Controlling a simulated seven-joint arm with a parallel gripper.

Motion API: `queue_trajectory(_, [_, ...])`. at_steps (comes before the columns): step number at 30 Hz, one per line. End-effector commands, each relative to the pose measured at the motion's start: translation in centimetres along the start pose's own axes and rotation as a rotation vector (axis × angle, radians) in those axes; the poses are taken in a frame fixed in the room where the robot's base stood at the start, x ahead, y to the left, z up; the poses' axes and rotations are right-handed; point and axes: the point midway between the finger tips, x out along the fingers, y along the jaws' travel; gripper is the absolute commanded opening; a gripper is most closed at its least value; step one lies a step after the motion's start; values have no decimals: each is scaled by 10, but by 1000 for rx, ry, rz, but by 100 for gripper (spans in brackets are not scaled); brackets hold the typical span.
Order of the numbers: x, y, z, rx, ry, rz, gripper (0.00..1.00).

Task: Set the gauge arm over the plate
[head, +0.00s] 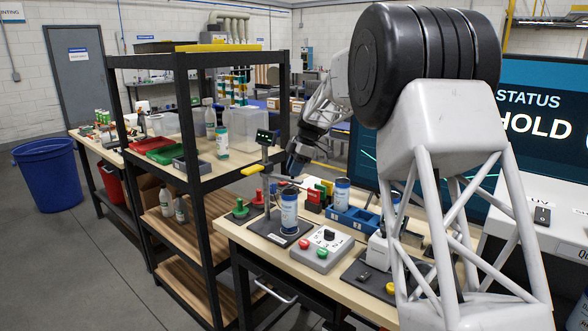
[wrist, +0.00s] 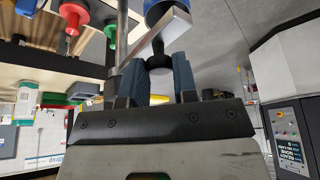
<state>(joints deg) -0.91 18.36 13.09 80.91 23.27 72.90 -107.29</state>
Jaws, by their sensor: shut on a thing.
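The gauge stand (head: 267,193) is a grey post on a dark base plate (head: 270,232), with a small green display (head: 264,137) on top. A blue and white can (head: 289,213) stands upright on that plate beside the post. The gauge arm (wrist: 165,32) is a flat metal bar running from the post, with a dark knob (wrist: 159,61). In the wrist view its far end is close to the blue can (wrist: 160,10); whether they touch is unclear. My gripper (head: 291,173) is above and near the can. In the wrist view my gripper (wrist: 158,78) has its blue fingers shut on the knob.
A grey box (head: 322,250) with red and green buttons sits right of the plate. Red and green knobbed pieces (head: 240,209) are on the left. A blue tray (head: 356,220) and another can (head: 342,190) stand behind. A black shelf rack (head: 196,110) rises close on the left.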

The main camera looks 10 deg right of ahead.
Motion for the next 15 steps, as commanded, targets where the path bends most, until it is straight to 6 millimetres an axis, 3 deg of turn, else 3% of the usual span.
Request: queue_trajectory(15, [2,-6,-6,67,0,28,0])
